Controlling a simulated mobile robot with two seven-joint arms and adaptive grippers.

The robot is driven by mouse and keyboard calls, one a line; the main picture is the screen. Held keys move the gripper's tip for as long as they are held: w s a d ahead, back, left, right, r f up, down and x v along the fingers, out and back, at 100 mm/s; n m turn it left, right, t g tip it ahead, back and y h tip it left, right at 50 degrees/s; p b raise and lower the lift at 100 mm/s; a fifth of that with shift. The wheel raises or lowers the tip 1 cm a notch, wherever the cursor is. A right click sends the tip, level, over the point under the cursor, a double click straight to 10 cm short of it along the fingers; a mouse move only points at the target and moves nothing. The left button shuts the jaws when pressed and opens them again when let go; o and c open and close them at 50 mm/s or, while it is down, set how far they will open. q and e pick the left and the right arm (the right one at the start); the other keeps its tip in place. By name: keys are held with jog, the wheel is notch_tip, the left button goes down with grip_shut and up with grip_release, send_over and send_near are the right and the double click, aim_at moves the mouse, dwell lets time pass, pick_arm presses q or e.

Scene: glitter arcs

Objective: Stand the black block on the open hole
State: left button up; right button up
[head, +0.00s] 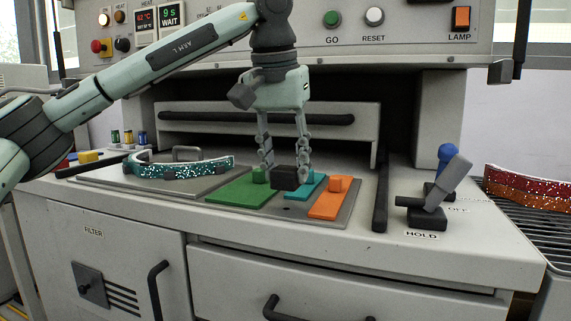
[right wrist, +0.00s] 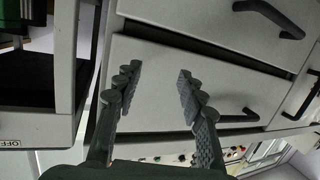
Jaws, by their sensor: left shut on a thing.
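The black block (head: 284,177) is between the fingertips of my left gripper (head: 285,174), which is shut on it. The block is low over the grey plate (head: 345,210), between the green piece (head: 236,193) and the teal piece (head: 306,187). I cannot tell whether it touches the plate. A small dark spot (head: 287,209) in the plate, in front of the block, looks like a hole. My right gripper (right wrist: 157,88) is open and empty in the right wrist view, facing drawer fronts.
An orange piece (head: 330,198) with a knob lies right of the teal one. A teal glitter arc (head: 180,168) lies on the left plate. A dark bar (head: 380,199) and a grey-handled HOLD lever (head: 435,195) stand at the right. Red glitter arcs (head: 528,188) lie on a rack.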

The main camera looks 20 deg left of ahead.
aim_at(286, 186)
pick_arm(q)
jog(key=shift+f+b, duration=0.85)
jog(key=shift+f, duration=0.2)
jog(key=shift+f+b, duration=0.35)
jog(key=shift+f, duration=0.4)
pick_arm(e)
jog(key=s+a+r+t+y, duration=0.1)
jog(key=a+r+t, duration=0.1)
jog(key=r, duration=0.3)
jog(key=s+a+r+t+y, duration=0.1)
jog(key=a+r+t+y, duration=0.1)
jog(key=r, duration=0.4)
jog(key=shift+r+t+y, duration=0.2)
jog(key=shift+t+y, duration=0.1)
jog(key=shift+t, duration=0.6)
pick_arm(q)
jog(key=shift+f, duration=0.25)
pick_arm(e)
jog(key=shift+r, duration=0.25)
pick_arm(q)
jog(key=o, duration=1.3)
jog(key=shift+c, duration=0.2)
jog(key=shift+r, duration=0.1)
